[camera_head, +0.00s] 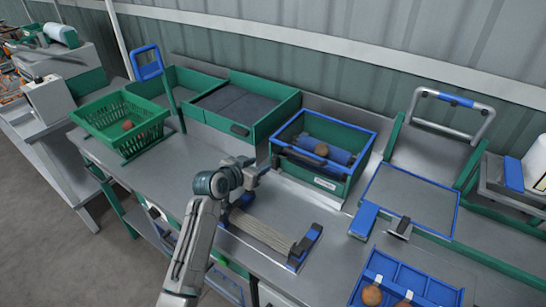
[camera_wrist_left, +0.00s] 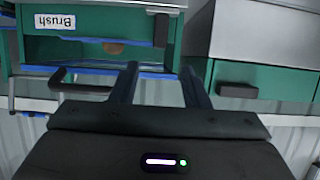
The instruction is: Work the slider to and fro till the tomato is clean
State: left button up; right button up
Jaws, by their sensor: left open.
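The tomato (camera_head: 321,150) is a brown ball inside the green, blue-rimmed brush box (camera_head: 360,165), against blue brushes (camera_head: 333,155). A dark bar (camera_head: 300,158) runs along the box's front rim; I cannot tell surely that it is the slider. My left gripper (camera_head: 262,168) is open and empty, in front of the box's left corner, apart from it. In the left wrist view its two fingers (camera_wrist_left: 160,85) point at the box (camera_wrist_left: 100,20) marked "Brush"; a black handle (camera_wrist_left: 80,88) is left of them. Only a brown sliver of the tomato (camera_wrist_left: 114,48) shows there. My right gripper is out of view.
A green basket (camera_head: 145,140) with a brown ball and a green tray (camera_head: 285,108) stand left of the box. A ribbed rack (camera_head: 262,232) lies on the bench below my gripper. A blue divided tray (camera_head: 425,285) with brown balls is at lower right.

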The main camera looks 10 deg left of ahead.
aim_at(273, 159)
pick_arm(q)
jog(key=p+x, duration=0.1)
jog(key=x, duration=0.7)
jog(key=shift+w+d+f+p, duration=0.15)
jog(key=shift+p, duration=0.15)
grip_shut()
